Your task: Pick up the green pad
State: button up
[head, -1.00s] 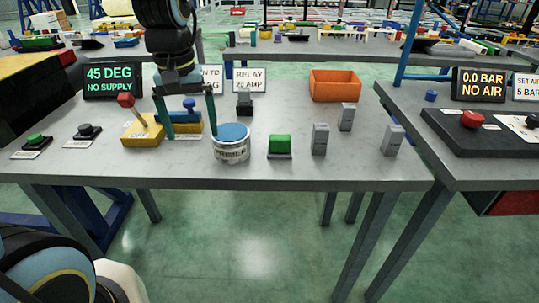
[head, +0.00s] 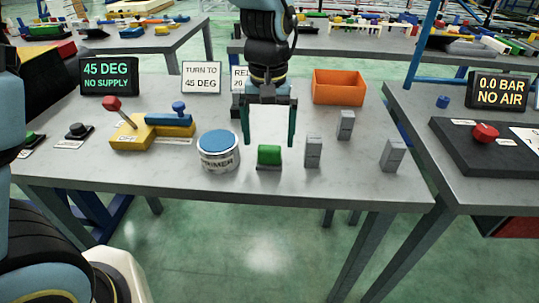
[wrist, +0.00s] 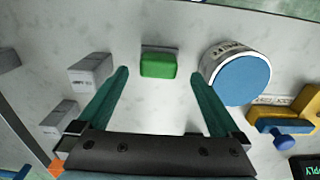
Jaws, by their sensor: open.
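The green pad (head: 269,155) is a small green block with a grey base near the front edge of the grey table. It also shows in the wrist view (wrist: 158,66), top centre, beyond the fingertips. My gripper (head: 269,145) is open and empty, fingers pointing down, above and apparently a little behind the pad. In the wrist view its two teal fingers (wrist: 158,85) are spread wide, with the pad lying between their lines. The fingers do not appear to touch the pad. The exact height above the table is hard to tell.
A primer can with a blue lid (head: 218,150) stands just left of the pad. Grey blocks (head: 313,152) (head: 345,125) (head: 392,155) stand to the right. An orange bin (head: 338,87) is behind. A yellow valve unit (head: 152,132) is at the left.

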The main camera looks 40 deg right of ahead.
aim_at(269, 147)
notch_tip(269, 147, down, 5)
jog(key=shift+s+r+p, duration=0.1)
jog(key=shift+s+p, duration=0.05)
jog(key=shift+p, duration=0.5)
jog(key=shift+c, duration=0.2)
jog(key=c, duration=1.4)
notch_tip(269, 147, up, 10)
jog(key=shift+r+b, duration=0.1)
jog(key=shift+b, duration=0.8)
